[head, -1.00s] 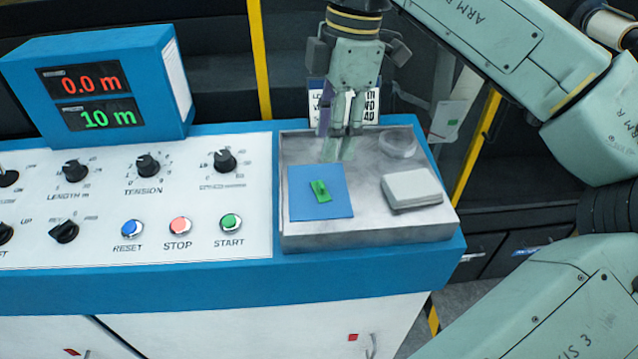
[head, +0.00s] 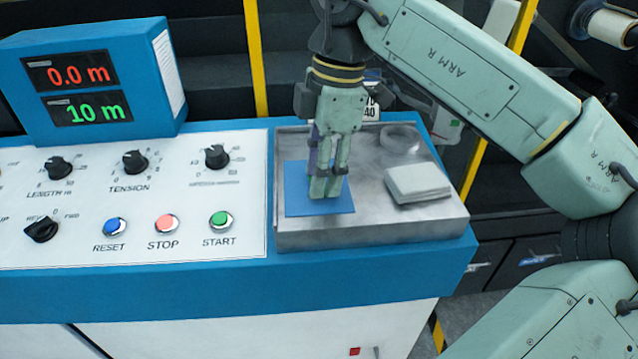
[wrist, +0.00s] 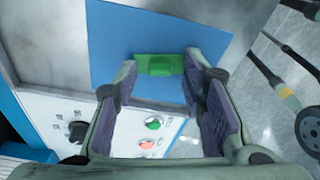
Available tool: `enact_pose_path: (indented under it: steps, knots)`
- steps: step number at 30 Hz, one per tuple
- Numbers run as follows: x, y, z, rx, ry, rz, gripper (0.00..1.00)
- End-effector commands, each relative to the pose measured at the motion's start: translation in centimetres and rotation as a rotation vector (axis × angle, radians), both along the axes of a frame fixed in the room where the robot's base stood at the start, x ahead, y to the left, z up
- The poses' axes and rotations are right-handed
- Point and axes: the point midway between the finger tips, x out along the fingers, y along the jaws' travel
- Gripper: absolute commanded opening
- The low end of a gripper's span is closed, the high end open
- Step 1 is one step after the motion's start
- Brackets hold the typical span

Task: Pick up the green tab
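The green tab (wrist: 160,64) shows in the wrist view, lying flat on the blue mat (wrist: 112,45). My gripper (wrist: 161,72) is open there, with one fingertip near each end of the tab. A narrow gap seems to remain on both sides; I cannot tell how high the fingertips are above the mat. In the head view my gripper (head: 326,190) points down over the blue mat (head: 298,205) and hides the tab.
The mat lies in a metal tray (head: 370,229) on the blue console (head: 150,278). A pale stacked block (head: 418,184) and a clear round dish (head: 400,140) stand right of my gripper. Knobs and the green START button (head: 221,220) are to the left.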

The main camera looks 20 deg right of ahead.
Motion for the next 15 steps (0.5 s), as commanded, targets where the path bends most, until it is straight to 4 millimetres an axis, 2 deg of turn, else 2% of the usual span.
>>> enact_pose_path:
  steps: [12, 15]
  knots:
    - [0.0, 0.0, 0.0, 0.0, 0.0, 0.0, 0.08]
    - [0.0, 0.0, 0.0, 0.0, 0.0, 0.0, 0.08]
